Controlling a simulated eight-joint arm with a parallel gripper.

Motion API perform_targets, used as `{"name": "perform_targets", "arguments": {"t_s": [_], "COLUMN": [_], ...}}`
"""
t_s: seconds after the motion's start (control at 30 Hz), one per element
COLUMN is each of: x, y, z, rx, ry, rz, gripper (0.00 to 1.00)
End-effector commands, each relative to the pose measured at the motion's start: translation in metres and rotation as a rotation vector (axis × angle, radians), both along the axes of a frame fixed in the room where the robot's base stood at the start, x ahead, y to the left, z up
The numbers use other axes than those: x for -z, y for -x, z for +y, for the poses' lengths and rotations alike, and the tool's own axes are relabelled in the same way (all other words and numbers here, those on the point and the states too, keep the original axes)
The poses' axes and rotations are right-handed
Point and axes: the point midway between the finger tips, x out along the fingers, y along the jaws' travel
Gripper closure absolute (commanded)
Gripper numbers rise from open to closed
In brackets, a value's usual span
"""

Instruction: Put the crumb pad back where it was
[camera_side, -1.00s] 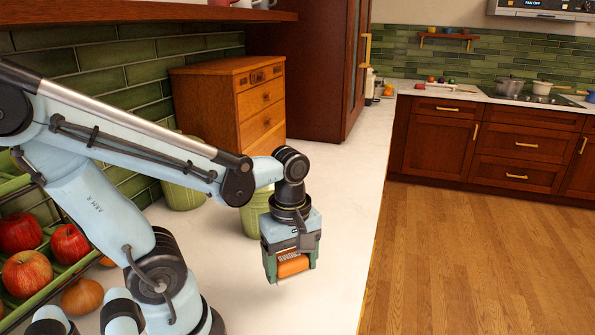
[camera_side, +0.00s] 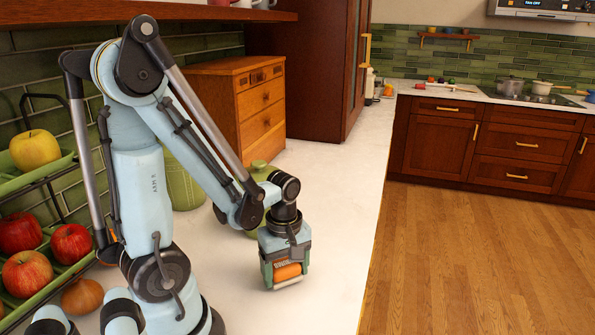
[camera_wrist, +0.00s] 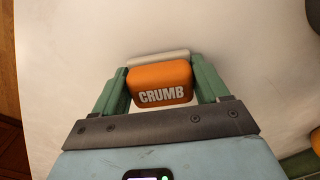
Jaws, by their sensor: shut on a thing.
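The crumb pad is an orange block marked "CRUMB", with a pale strip along one edge. My gripper (camera_side: 286,274) is shut on the crumb pad (camera_side: 287,272), just above or at the white counter; I cannot tell if the pad touches it. In the wrist view the pad (camera_wrist: 160,85) sits between the two green fingers of my gripper (camera_wrist: 161,88), with its lettering facing the camera. The pad's sides are hidden by the fingers.
Green canisters (camera_side: 182,185) and a wooden drawer box (camera_side: 238,100) stand behind my arm. A tiered fruit rack (camera_side: 45,275) with apples is at the left. The white counter (camera_side: 345,200) is clear to the right, up to its edge above the wooden floor.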

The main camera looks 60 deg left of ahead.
Motion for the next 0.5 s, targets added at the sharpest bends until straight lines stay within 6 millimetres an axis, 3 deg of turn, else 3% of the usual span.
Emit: {"name": "perform_targets", "arguments": {"t_s": [0.5], "x": [0.0079], "y": [0.0002], "z": [-0.0002], "rx": [0.0], "ry": [0.0], "rz": [0.0], "gripper": [0.54]}}
